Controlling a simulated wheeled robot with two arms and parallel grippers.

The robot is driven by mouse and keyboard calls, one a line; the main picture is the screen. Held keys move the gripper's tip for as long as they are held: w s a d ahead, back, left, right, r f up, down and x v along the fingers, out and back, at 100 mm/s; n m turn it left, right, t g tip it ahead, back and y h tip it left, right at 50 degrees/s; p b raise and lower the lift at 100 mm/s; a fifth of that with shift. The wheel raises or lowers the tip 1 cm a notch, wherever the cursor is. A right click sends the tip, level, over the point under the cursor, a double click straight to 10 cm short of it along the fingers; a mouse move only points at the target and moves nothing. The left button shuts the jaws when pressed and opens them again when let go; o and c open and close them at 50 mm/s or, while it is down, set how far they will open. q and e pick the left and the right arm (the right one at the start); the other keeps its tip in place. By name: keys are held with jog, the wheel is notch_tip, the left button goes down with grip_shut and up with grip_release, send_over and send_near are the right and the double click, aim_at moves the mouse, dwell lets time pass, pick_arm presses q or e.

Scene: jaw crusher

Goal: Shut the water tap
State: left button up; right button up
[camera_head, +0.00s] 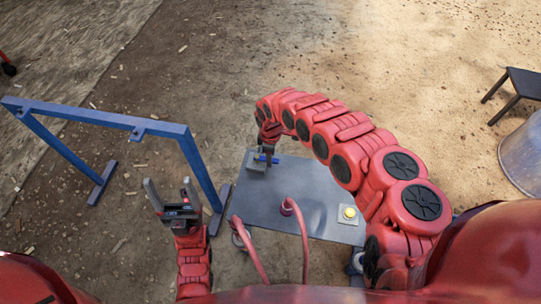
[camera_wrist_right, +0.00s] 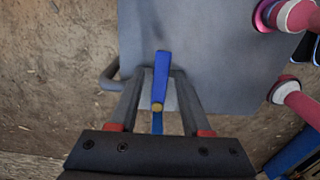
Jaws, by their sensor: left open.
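The water tap's blue lever handle (camera_wrist_right: 162,75) lies lengthwise between the fingers of my right gripper (camera_wrist_right: 158,85) in the right wrist view. A small brass-coloured spot shows on the handle. Gaps show on both sides of it, so the gripper is open around the handle, not clamped on it. In the head view the blue handle (camera_head: 269,158) is small, at the top left corner of a grey panel (camera_head: 255,205), and my right gripper (camera_head: 263,160) partly hides it. My left gripper (camera_head: 172,198) is open and empty, left of the panel.
A blue metal frame (camera_head: 100,117) stands left of the panel, close to my left gripper. Red hoses (camera_head: 300,225) rise from the panel's front, and a yellow button (camera_head: 349,212) sits at its right. A dark stool (camera_head: 522,82) and metal drum (camera_head: 524,155) stand far right.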

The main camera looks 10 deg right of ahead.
jog(key=shift+o, duration=0.2)
notch_tip(320, 180, up, 17)
jog(key=p, duration=0.1)
jog(key=shift+r, duration=0.2)
dwell(0.4)
